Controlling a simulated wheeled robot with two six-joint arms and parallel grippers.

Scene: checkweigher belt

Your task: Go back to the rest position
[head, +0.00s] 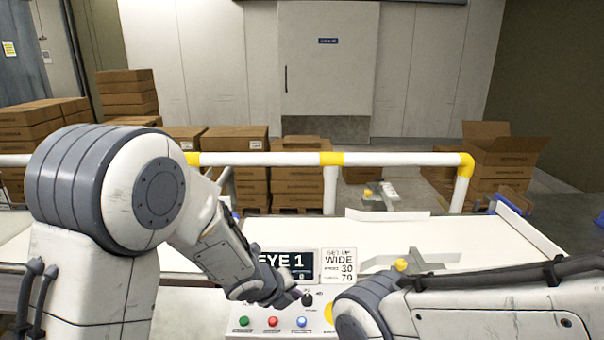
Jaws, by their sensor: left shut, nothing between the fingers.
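My left arm comes in from the left and bends down over the control panel (262,334). My left gripper (291,298) is shut and empty, with its tips just left of a black knob (308,299) on the panel. I cannot tell whether they touch it. My right arm crosses the lower right of the view; its gripper is not in view. The panel has a green button (244,321), a red button (273,321) and a blue button (302,321) in a row. A yellow part at the panel's right is partly hidden by my right arm.
A dark display (285,265) reading "EYE 1" and a set-up card (339,266) reading "WIDE" stand behind the panel. Beyond is a white surface with grey guides (420,260), then a white and yellow rail (270,159). Cardboard boxes (232,145) stand behind the rail.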

